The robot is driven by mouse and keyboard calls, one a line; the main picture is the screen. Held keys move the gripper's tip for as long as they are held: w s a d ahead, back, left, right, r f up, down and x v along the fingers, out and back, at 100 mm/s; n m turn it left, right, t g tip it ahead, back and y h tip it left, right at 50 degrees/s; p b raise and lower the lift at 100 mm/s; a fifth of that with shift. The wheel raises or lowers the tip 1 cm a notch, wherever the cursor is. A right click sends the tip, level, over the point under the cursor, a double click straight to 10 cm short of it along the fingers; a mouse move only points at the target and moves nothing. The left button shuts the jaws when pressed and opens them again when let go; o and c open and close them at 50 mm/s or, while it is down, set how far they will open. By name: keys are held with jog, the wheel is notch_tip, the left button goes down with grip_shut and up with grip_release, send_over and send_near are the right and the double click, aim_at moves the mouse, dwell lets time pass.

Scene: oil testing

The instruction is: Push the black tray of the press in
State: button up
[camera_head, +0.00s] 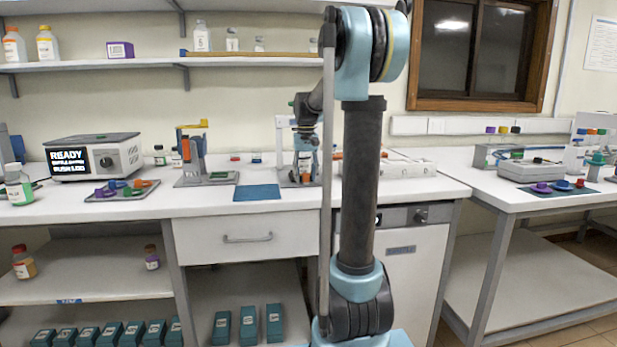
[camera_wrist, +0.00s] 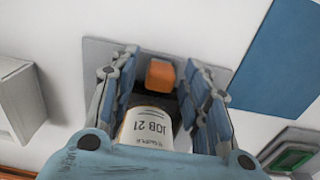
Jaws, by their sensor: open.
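A press with a yellow top and orange parts (camera_head: 192,152) stands on the bench left of the blue mat (camera_head: 257,192). A green piece with a dark surround (camera_head: 219,176) sits on its base; it may be the tray, but I cannot tell. A similar piece shows at the lower right of the wrist view (camera_wrist: 291,157). My gripper (camera_head: 304,168) is open over a second, white-framed stand (camera_head: 282,130). In the wrist view its fingers (camera_wrist: 160,75) flank a bottle labelled JOB 21 (camera_wrist: 148,127) and an orange block (camera_wrist: 161,73). Contact with the bottle is unclear.
A display device (camera_head: 94,156) and a tray of coloured caps (camera_head: 122,190) stand to the left. A white unit (camera_head: 382,167) lies right of the stand. The bench front around the blue mat is clear. A shelf (camera_head: 150,64) runs above.

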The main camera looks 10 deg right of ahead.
grip_shut()
jog(key=w, duration=1.2)
jog(key=shift+w, duration=0.15)
grip_release()
jog(key=shift+r, duration=0.1)
notch_tip(320, 180, up, 12)
dwell(0.6)
